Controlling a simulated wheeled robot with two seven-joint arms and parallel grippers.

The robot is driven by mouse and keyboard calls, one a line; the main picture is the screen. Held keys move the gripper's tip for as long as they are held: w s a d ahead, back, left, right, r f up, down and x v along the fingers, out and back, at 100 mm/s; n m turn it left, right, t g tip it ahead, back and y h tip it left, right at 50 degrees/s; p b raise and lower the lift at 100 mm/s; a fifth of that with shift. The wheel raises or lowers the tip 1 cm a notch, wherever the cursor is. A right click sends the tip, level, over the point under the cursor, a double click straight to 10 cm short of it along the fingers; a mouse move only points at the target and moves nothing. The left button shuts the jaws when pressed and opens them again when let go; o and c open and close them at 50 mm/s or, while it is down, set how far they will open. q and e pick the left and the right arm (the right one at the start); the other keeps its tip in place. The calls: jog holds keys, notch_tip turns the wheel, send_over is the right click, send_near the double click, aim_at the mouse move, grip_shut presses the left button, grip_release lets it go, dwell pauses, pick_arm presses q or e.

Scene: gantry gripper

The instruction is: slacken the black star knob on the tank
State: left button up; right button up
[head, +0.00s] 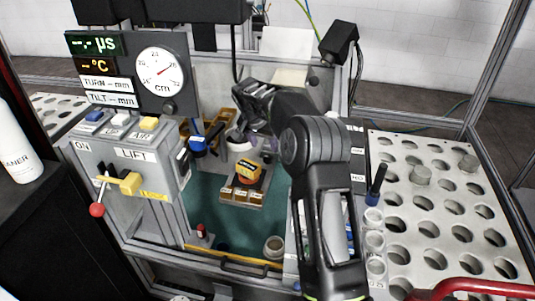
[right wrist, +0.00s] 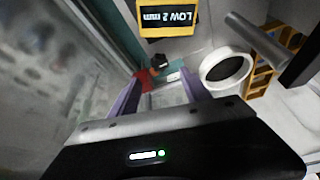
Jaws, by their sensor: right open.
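A small black knob (right wrist: 158,62) shows in the right wrist view, above a red part and beyond my fingertips; its star shape is too blurred to make out. I cannot pick it out surely in the head view. My right gripper (right wrist: 160,92) is open, its two purple fingers apart with no object held between them. In the head view the right gripper (head: 248,138) reaches over the back of the green-floored tank (head: 205,205), beside a white round cup. My right arm hides part of the tank's right side. My left gripper is not in view.
A white ring-shaped cup (right wrist: 226,72) stands close to the right finger. A yellow-and-black block (head: 248,171) sits on a small stand in the tank. A control box (head: 130,155) with a red-ended lever is at left. A perforated plate (head: 440,210) is at right.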

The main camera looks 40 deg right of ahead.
aim_at(268, 157)
jog(key=shift+p+x, duration=0.95)
jog(key=shift+x, duration=3)
jog(key=shift+c, duration=0.5)
grip_shut()
